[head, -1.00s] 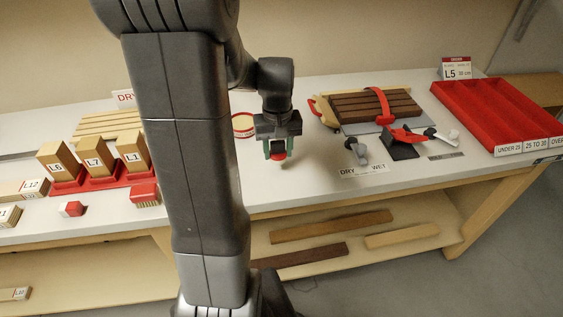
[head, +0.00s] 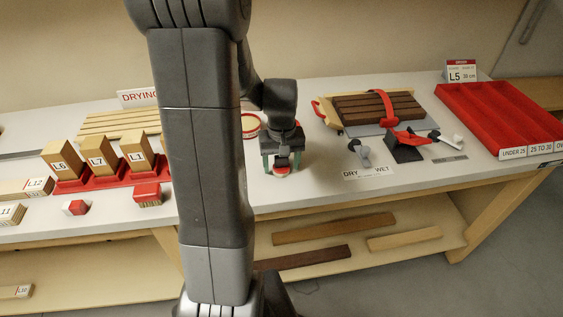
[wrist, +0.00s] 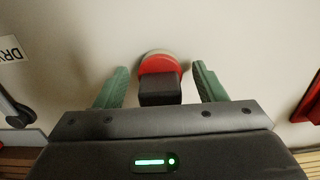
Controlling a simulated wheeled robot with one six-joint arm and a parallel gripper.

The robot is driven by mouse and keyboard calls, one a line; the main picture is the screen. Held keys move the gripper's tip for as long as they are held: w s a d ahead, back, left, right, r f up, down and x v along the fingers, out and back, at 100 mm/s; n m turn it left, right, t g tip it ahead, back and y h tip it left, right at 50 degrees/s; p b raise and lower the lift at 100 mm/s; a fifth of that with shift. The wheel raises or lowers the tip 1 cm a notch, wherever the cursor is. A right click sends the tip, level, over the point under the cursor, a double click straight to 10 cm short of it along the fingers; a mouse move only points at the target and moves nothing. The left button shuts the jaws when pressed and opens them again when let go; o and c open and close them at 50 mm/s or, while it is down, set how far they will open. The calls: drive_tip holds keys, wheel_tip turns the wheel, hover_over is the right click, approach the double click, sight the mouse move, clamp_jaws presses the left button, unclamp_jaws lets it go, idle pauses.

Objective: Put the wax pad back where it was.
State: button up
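The wax pad, seemingly the round red piece with a pale underside (wrist: 160,64), is between my gripper's fingertips in the wrist view. A dark block covers its near part. In the head view its red and pale edge (head: 282,170) shows low beneath my gripper (head: 281,164), at the bench top. My gripper also shows in the wrist view (wrist: 160,80), with its green fingers spread and a gap on each side of the red piece. Whether the pad rests flat is hard to tell.
A round red-rimmed tin (head: 250,125) stands just behind my gripper. To the right are a clamped board stack (head: 375,106), a DRY/WET label (head: 369,171) and a red divided tray (head: 500,115). Wooden blocks on red stands (head: 98,164) are left.

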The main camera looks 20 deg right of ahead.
wheel_tip(320, 180, up, 12)
drive_tip(key=shift+r, duration=0.15)
idle(0.5)
